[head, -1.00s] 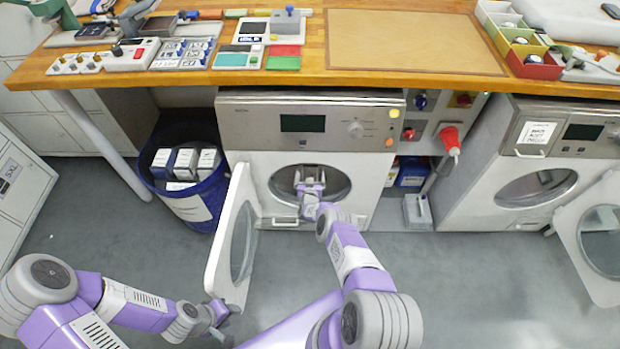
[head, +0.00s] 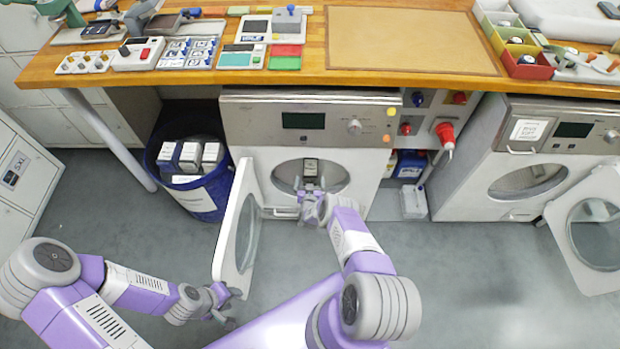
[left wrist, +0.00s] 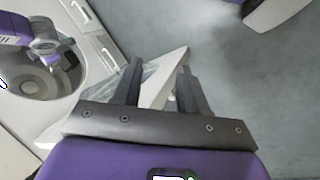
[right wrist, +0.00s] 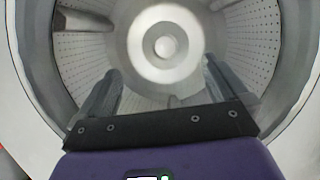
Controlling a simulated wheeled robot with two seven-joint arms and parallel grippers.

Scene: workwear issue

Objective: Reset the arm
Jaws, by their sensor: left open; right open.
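My right gripper (head: 312,187) is open at the mouth of the middle washing machine (head: 240,130). In the right wrist view its spread fingers (right wrist: 160,88) face the perforated drum (right wrist: 70,60) with a pale round hub (right wrist: 165,45); nothing shows between them. My left gripper (head: 236,300) is open, low beside the lower edge of that machine's open door (head: 228,235). In the left wrist view its fingers (left wrist: 158,85) are apart with the white door edge (left wrist: 165,80) showing in the gap; I cannot tell whether they touch it.
A blue bin (head: 205,200) with several boxes stands left of the machine. A second machine (head: 470,185) with its door (head: 590,230) open is at the right. The wooden counter (head: 300,70) runs above, holding devices and trays. Grey floor is free at lower right.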

